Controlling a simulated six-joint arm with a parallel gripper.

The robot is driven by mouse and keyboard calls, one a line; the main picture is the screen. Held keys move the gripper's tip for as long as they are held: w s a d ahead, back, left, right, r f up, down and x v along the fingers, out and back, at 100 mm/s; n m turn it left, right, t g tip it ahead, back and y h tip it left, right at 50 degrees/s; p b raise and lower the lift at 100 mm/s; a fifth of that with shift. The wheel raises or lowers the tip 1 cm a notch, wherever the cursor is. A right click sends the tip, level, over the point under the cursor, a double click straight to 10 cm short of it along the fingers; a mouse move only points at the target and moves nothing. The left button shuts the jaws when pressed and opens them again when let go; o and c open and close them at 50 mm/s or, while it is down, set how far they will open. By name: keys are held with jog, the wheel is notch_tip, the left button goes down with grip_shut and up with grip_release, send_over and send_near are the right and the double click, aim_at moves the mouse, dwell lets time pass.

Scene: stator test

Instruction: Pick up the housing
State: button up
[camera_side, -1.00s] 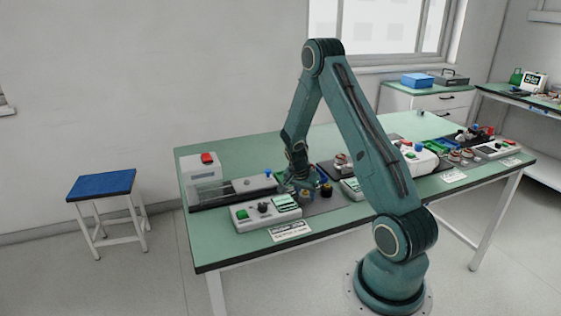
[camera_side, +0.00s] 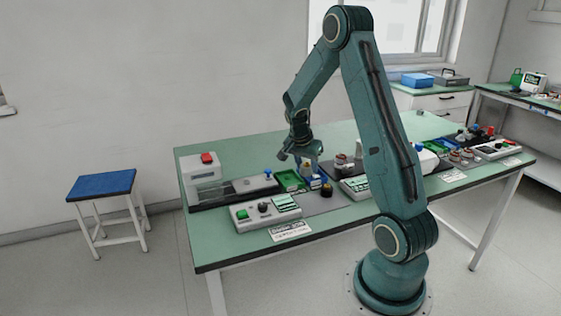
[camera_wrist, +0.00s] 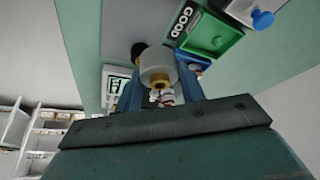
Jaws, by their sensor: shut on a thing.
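My gripper (camera_side: 304,158) is raised above the green table in the side view. In the wrist view its two blue fingers (camera_wrist: 160,92) are shut on a pale, round housing (camera_wrist: 157,64) with a yellow-brass part at its near end. The housing sits between the fingertips, seemingly clear of the table. In the side view it is small and partly hidden by the fingers.
A green tray (camera_side: 289,180) marked GOOD in the wrist view (camera_wrist: 212,36) lies close by, with a blue tray beside it. A dark knob with a yellow top (camera_side: 326,190) and a control box (camera_side: 266,208) stand in front. Other devices line the table to the right.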

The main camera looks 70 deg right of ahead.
aim_at(307, 163)
notch_tip(307, 163, up, 9)
jog(key=shift+r, duration=0.1)
dwell(0.3)
dwell(0.4)
jog(key=w+f+n+t, duration=0.1)
jog(key=w+f+n, duration=0.2)
jog(key=w, duration=0.4)
jog(key=w+f+n+t, duration=0.1)
jog(key=w+f+n, duration=0.2)
jog(key=w, duration=0.4)
jog(key=w+a+f+n+t, duration=0.1)
jog(key=w+f+n, duration=0.2)
jog(key=w, duration=0.4)
jog(key=shift+w+a+f+t+y, duration=0.1)
jog(key=shift+w+f+t+y, duration=0.25)
jog(key=shift+f, duration=0.2)
jog(key=shift+f, duration=0.1)
jog(key=shift+f, duration=2.25)
jog(key=shift+f, duration=1.45)
